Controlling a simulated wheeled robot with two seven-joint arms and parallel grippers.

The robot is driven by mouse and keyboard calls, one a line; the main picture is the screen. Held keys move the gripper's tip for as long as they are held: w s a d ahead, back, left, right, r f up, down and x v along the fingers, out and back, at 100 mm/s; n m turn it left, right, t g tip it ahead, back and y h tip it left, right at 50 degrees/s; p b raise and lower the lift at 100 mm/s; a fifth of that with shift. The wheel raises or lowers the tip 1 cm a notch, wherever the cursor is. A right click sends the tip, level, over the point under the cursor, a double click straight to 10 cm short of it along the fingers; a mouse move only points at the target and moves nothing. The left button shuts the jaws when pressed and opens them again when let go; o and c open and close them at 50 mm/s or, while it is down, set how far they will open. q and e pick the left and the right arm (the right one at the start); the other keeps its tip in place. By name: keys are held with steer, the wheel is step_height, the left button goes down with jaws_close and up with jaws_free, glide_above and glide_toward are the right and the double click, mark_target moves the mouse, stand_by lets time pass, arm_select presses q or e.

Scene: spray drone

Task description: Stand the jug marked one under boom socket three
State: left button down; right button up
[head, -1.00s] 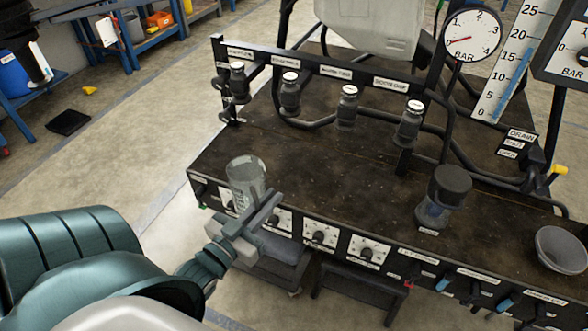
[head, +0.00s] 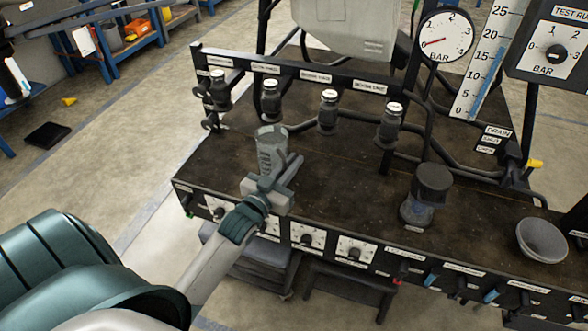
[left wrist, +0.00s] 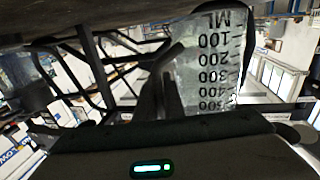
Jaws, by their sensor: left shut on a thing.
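My left gripper (head: 274,177) is shut on a clear measuring jug (head: 271,146) and holds it roughly upright over the left part of the dark bench top. In the left wrist view the jug (left wrist: 207,70) shows a millilitre scale, upside down in the picture; no number mark one can be read on it. Several black boom sockets with nozzles hang along a labelled rail (head: 290,72) behind the jug. The third from the left (head: 328,112) is right of and behind the jug. The small labels are hard to read. My right gripper is not in view.
Knobs and switches line the front edge. A pressure gauge (head: 444,35) stands behind. The bench top below the third socket is clear.

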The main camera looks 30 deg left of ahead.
arm_select(q)
steer(key=shift+w, duration=0.55)
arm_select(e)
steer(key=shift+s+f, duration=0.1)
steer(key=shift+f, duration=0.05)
arm_select(q)
steer(key=shift+f, duration=1.7)
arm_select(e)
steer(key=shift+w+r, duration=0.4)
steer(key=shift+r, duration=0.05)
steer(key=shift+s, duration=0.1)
arm_select(q)
steer(key=shift+f, duration=0.2)
steer(key=c, duration=1.9)
jaws_free()
steer(key=shift+o, duration=0.2)
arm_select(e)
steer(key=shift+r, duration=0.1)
